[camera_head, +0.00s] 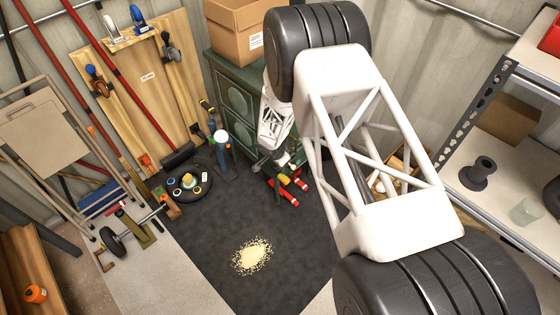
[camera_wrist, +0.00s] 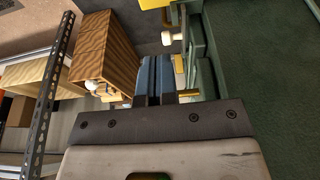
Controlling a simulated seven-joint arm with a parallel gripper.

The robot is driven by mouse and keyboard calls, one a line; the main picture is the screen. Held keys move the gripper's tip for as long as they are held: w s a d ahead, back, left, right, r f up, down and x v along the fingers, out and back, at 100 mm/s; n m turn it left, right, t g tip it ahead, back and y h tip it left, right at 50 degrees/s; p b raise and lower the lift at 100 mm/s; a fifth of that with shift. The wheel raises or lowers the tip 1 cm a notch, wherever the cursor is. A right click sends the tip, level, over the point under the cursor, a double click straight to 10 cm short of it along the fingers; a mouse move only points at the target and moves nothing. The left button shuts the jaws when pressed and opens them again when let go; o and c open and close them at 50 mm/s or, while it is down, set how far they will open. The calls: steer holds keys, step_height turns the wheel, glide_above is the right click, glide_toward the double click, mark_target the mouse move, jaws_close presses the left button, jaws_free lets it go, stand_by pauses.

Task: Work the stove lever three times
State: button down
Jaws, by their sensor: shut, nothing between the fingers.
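The dark green stove-like cabinet (camera_head: 236,98) stands against the back wall in the head view, with oval panels on its front. It fills the right of the wrist view as a green surface (camera_wrist: 275,60). My gripper (camera_wrist: 153,60) is shut and empty, with its fingers beside the green front. A short brass bar (camera_wrist: 188,92), possibly part of the lever, lies just right of the fingers; I cannot tell whether they touch. A white knob (camera_wrist: 173,38) shows beyond the fingertips. In the head view my arm hides much of the cabinet's right side, and I cannot make out the lever.
A cardboard box (camera_head: 240,30) sits on the cabinet. Several red-handled tools (camera_head: 285,198) lie below my wrist. A round black tray (camera_head: 188,183) and leaning boards (camera_head: 140,80) are left. A metal shelf (camera_head: 510,180) stands right. Pale grains (camera_head: 252,256) lie on the dark mat (camera_head: 220,225).

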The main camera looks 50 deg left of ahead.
glide_above(285, 176)
steer(key=s, duration=0.1)
step_height(285, 176, down, 7)
steer(key=shift+d+r, duration=0.1)
steer(key=shift+d, duration=0.05)
steer(key=shift+f, duration=1.95)
steer(key=shift+f, duration=0.15)
